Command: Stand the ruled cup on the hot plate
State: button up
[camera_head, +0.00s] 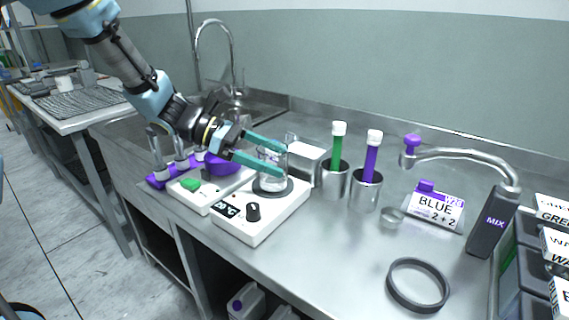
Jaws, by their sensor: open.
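The ruled cup (271,181) is a clear glass beaker. It appears to stand upright on the dark round plate of the white hot plate (257,227), which has a black knob and a small display on its front. My gripper (281,158) reaches in from the left with two teal fingers. The fingers are open and lie on either side of the cup's upper part. The near finger partly hides the cup. I cannot tell whether either finger touches the glass, and its rulings are too small to make out.
The front-middle counter is clear.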

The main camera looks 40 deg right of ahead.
jog(key=v, duration=0.9)
jog(key=shift+b, duration=0.35)
jog(key=shift+s+f, duration=0.1)
